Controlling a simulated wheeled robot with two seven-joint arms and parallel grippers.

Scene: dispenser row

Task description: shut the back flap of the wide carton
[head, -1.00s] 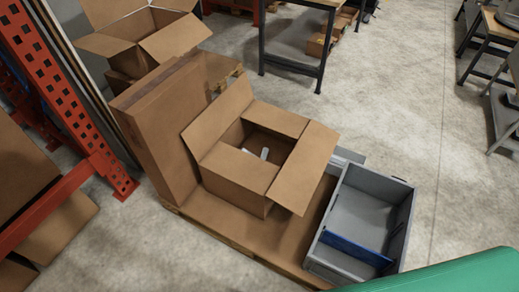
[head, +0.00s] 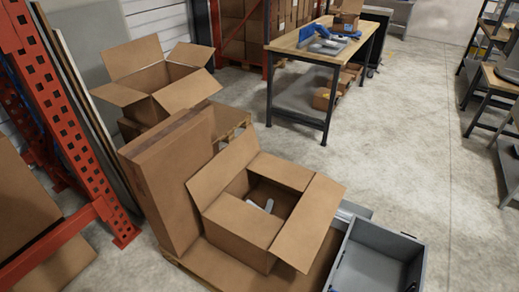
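An open brown carton (head: 238,241) stands on a pallet in the lower middle. Its upper-left flap (head: 222,167) stands up and leans outward. Its right flap (head: 308,224) spreads outward. Its near flap (head: 240,221) and far flap (head: 281,171) lie roughly level, leaving a gap between them. A small light grey item (head: 268,205) shows inside. A second open carton (head: 168,83) stands behind at the upper left with its flaps spread. I cannot tell for sure which carton is the wide one. Neither of my grippers is in view.
A tall flat closed box (head: 165,180) stands against the left of the middle carton. A grey bin (head: 378,258) is at its right. An orange rack upright (head: 75,120) stands at the left. A workbench (head: 322,48) is behind.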

